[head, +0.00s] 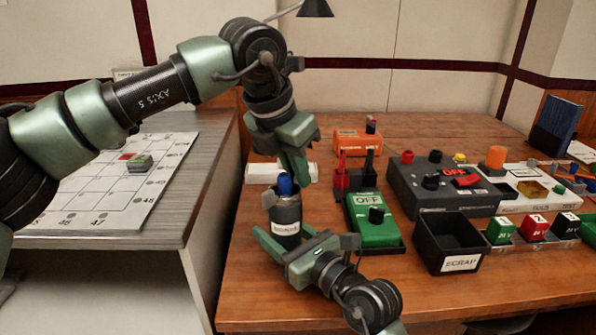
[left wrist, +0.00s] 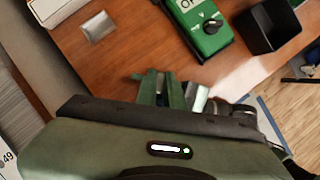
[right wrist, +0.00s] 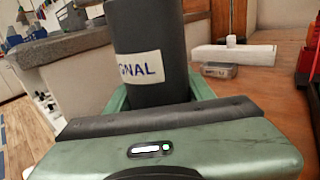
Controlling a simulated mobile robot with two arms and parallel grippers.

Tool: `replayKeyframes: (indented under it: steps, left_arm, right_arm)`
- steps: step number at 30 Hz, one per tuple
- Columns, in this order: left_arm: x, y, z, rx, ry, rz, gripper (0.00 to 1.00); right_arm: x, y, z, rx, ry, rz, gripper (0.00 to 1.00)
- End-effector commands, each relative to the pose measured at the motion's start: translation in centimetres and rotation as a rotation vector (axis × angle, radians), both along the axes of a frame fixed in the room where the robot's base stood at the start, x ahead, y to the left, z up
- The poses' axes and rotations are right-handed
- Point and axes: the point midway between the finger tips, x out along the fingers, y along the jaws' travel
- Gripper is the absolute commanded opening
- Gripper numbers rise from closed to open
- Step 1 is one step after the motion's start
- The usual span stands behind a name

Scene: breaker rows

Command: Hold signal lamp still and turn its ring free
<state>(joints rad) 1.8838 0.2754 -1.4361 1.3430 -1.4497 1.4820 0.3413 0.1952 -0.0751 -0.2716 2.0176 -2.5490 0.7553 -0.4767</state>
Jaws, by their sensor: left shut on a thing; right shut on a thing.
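The signal lamp (head: 286,213) is a dark upright cylinder with a blue top (head: 285,184) and a white label, near the desk's left edge. Its body fills the middle of the right wrist view (right wrist: 150,30), with the label ending in "GNAL". My right gripper (head: 289,244) is shut around the lower body from the front. My left gripper (head: 291,175) points down from above and is shut at the lamp's blue upper end. In the left wrist view its fingers (left wrist: 160,92) are close together, and the lamp is mostly hidden. The ring itself cannot be made out clearly.
A green OFF box (head: 374,228) stands close right of the lamp. Farther right are a black SCRAP bin (head: 448,240) and a dark control box (head: 440,190). A white block (head: 262,172) lies behind the lamp. A numbered board (head: 100,200) lies on the left counter.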

Motion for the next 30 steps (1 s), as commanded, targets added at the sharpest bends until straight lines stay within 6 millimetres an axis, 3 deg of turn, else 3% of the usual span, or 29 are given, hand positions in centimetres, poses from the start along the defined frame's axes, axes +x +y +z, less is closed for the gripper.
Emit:
replayKeyframes:
  steps: [4, 7, 20, 30]
  left_arm:
    - [0.2, 0.2, 0.1, -0.001, -0.006, 0.006, 0.0]
    - [0.2, 0.2, 0.1, -0.002, -0.005, 0.005, 0.31]
    - [-0.1, 0.3, 0.9, 0.0, -0.004, 0.002, 0.31]
    - [-1.9, 2.0, 7.1, -0.003, -0.005, 0.004, 0.31]
  right_arm:
    - [-0.1, 0.0, 0.1, 0.0, -0.004, 0.001, 0.0]
    - [-0.1, 0.0, 0.1, 0.0, -0.004, 0.001, 0.0]
    - [0.0, 0.0, 0.1, 0.002, -0.002, 0.0, 0.0]
    - [0.0, 0.0, 0.1, 0.002, -0.002, 0.0, 0.0]
